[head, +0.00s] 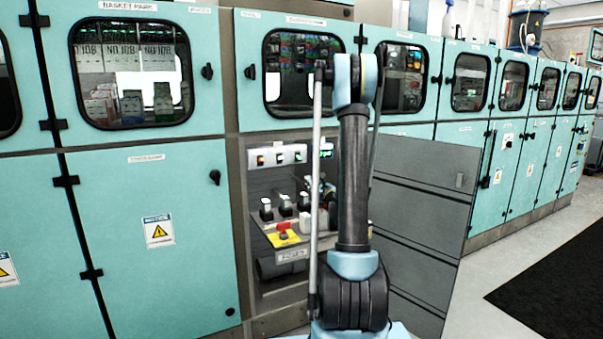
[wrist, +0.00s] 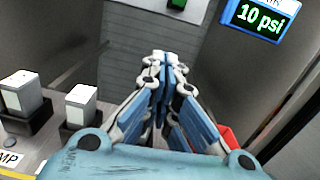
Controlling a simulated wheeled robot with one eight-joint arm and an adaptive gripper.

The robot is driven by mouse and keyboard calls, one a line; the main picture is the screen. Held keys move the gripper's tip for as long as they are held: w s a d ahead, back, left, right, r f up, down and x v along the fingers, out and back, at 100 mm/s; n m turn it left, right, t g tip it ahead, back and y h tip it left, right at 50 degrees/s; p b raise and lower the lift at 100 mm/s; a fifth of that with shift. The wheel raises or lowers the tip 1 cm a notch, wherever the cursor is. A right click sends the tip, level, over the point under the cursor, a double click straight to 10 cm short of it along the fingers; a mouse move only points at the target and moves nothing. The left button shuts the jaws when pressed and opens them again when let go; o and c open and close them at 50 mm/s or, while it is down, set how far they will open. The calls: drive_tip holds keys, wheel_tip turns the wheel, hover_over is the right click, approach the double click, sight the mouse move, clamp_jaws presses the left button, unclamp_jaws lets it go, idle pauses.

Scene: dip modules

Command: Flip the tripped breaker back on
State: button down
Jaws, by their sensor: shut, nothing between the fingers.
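In the head view, an open cabinet bay holds a white panel of small switches (head: 279,157), one with an amber tint. Below it is a row of white-capped levers on black bases (head: 285,205). I cannot tell which of these is the tripped breaker. In the wrist view, my gripper (wrist: 160,62) is shut and empty, its fingertips together in front of the grey bay wall. Two white caps on black bases (wrist: 80,104) stand left of it, apart from the fingers.
A display reading 10 psi (wrist: 253,13) is at upper right in the wrist view. A red part (wrist: 228,138) sits close right of the fingers. A red button on a yellow plate (head: 283,231) is low in the bay. An open grey door (head: 425,205) stands right of my arm.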

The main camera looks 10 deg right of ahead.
sight(297, 156)
drive_tip(key=shift+w+d+f+m, duration=0.15)
drive_tip(key=shift+d+m, duration=0.1)
drive_tip(key=shift+m, duration=0.05)
drive_tip(key=shift+w, duration=0.1)
drive_tip(key=w+a+r, duration=0.2)
drive_tip(key=w+r, duration=0.2)
drive_tip(key=w, duration=0.4)
drive_tip(key=shift+a, duration=0.35)
drive_tip(key=shift+r, duration=0.1)
drive_tip(key=shift+s+d, duration=0.1)
drive_tip(key=shift+d, duration=0.15)
idle(0.4)
drive_tip(key=shift+r, duration=0.1)
